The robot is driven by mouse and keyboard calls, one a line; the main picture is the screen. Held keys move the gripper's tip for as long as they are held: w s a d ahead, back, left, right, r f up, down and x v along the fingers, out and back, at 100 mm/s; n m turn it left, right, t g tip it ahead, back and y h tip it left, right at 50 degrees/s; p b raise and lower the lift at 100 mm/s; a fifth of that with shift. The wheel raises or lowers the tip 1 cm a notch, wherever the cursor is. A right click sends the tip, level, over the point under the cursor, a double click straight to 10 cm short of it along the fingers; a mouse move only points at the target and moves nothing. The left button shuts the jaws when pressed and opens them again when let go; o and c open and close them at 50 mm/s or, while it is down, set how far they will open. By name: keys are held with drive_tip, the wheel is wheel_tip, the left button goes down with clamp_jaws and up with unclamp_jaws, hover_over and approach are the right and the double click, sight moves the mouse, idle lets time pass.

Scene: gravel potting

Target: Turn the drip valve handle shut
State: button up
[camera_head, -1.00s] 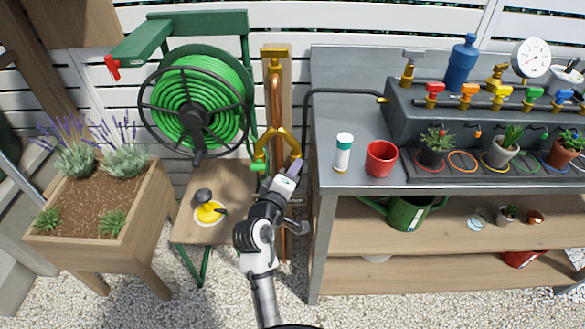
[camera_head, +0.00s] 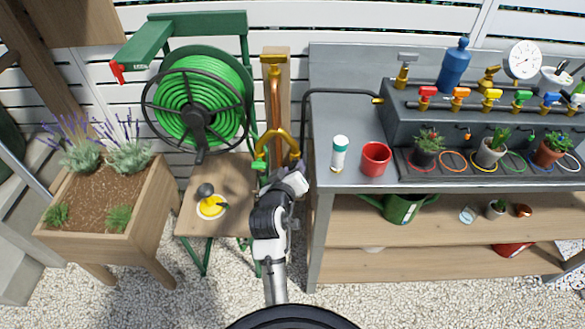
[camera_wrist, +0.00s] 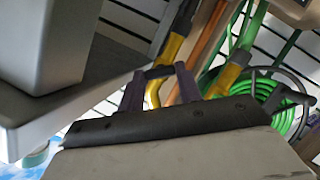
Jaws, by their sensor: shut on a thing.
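A brass Y-shaped splitter (camera_head: 281,138) hangs at the lower end of the copper standpipe. In the wrist view, a short dark handle (camera_wrist: 160,72) crosses its brass leg (camera_wrist: 154,94), between my two dull purple fingers. My gripper (camera_wrist: 160,80) is shut on this handle. In the head view my gripper (camera_head: 293,167) is at the splitter's right leg, and the handle is hidden there. I cannot tell how far the held handle is turned.
A green hose reel (camera_head: 198,105) stands left of the pipe, above a small wooden stand. The grey bench (camera_head: 335,110) is close on the right, with a white bottle (camera_head: 339,155), a red cup (camera_head: 375,159) and a manifold of coloured valves (camera_head: 490,98).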

idle(0.4)
drive_tip(key=o, duration=1)
drive_tip(key=shift+s+r, duration=0.1)
drive_tip(key=shift+s, duration=0.05)
